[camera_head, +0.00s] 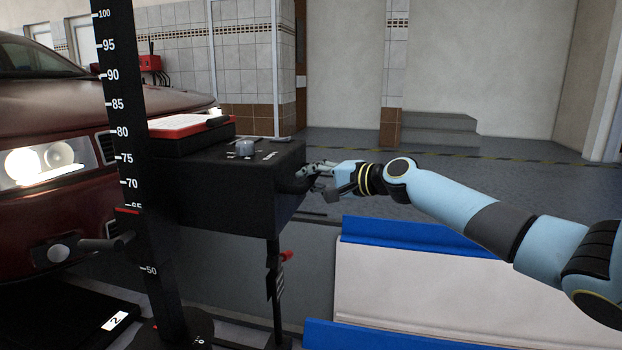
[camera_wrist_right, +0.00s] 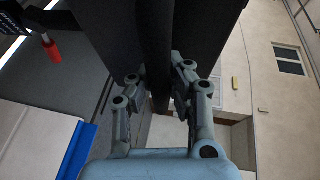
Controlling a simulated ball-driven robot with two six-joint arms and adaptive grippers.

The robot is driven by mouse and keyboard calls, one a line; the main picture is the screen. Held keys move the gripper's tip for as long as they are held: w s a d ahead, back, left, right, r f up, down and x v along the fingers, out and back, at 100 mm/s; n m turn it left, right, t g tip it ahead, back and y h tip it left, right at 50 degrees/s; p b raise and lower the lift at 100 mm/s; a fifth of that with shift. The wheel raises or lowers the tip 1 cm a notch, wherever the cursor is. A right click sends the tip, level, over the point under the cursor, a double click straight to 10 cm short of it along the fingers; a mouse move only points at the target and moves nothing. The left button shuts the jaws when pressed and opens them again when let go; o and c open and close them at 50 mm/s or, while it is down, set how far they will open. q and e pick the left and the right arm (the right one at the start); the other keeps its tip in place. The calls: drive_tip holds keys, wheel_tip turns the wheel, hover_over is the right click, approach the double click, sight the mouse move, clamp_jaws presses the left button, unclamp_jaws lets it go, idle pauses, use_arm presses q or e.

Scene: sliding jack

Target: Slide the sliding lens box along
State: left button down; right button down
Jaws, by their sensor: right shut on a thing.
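The sliding lens box (camera_head: 235,190) is a black box mounted on the right of a black upright post with a white scale (camera_head: 118,100), in the head view. My right gripper (camera_head: 310,172) is at the right end of the box. It is shut on a dark handle (camera_wrist_right: 156,45) there, which runs between its fingers in the right wrist view (camera_wrist_right: 158,78). The exact finger contact is dark and hard to see. The box's dark underside fills the top of the wrist view. My left gripper is not in view.
A dark red car (camera_head: 50,120) with lit headlights stands at the left, close behind the post. A blue-edged white platform (camera_head: 440,290) lies low at the right. Open floor (camera_head: 470,178) lies behind my right arm.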

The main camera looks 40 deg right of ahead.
drive_tip(key=shift+f, duration=0.3)
drive_tip(key=c, duration=1.4)
unclamp_jaws()
drive_tip(key=shift+d, duration=0.1)
drive_tip(key=shift+c, duration=0.2)
drive_tip(key=shift+o, duration=1.2)
drive_tip(key=shift+r, duration=0.1)
drive_tip(key=v, duration=0.7)
drive_tip(key=shift+s, duration=0.25)
